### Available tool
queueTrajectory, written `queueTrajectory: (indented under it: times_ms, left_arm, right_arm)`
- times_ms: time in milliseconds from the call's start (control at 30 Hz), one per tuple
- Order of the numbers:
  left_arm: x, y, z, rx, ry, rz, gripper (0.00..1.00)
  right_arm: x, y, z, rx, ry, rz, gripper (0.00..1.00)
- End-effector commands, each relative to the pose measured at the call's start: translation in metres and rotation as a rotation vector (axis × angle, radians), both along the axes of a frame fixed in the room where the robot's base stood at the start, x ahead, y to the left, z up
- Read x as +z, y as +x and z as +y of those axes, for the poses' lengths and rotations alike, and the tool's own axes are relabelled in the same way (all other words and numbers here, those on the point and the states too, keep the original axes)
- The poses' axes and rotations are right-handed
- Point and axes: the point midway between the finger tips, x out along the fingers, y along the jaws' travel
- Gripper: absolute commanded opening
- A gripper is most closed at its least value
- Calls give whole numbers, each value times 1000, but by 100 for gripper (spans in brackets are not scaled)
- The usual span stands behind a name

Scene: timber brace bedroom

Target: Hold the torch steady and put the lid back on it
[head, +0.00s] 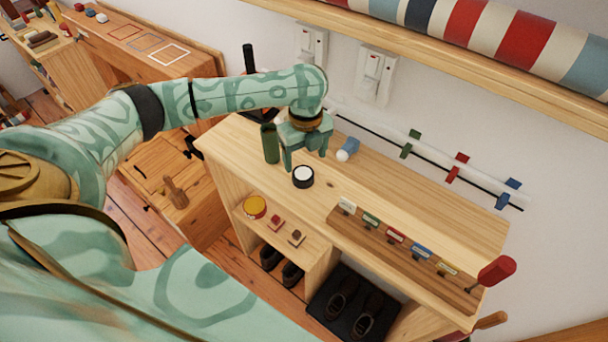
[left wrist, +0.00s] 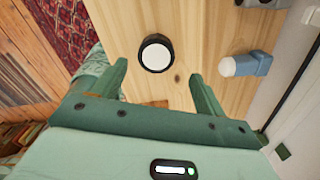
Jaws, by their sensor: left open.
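A dark green cylinder (head: 270,143), which may be the torch's body, stands upright near the bench's left end. A short round black piece with a white top face (head: 303,176) sits on the bench; it may be the lid or the torch's head. It also shows in the left wrist view (left wrist: 157,53). My left gripper (head: 306,157) points down over the bench, right of the cylinder and behind the round piece. Its fingers (left wrist: 158,76) are apart and empty, with the round piece just beyond their tips. The cylinder is not visible in the left wrist view. My right gripper is out of view.
A blue and white inhaler-like item (head: 347,150) lies right of my gripper. A wooden strip with coloured tags (head: 390,243) runs along the front right of the bench (head: 420,205). A red-headed item (head: 497,271) is at the right end. The bench's back middle is clear.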

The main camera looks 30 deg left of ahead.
Motion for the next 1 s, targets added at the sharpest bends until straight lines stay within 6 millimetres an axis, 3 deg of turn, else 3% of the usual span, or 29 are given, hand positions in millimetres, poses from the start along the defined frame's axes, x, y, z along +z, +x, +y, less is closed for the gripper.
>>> queueTrajectory:
  times_ms: [367,733,1000]
  left_arm:
    - [-2,0,0,1,1,0,73]
    - [-51,-5,3,1,0,2,73]
    - [-53,-5,4,0,1,-2,73]
  right_arm:
    - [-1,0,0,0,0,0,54]
    - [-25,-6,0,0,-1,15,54]
    - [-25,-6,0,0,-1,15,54]
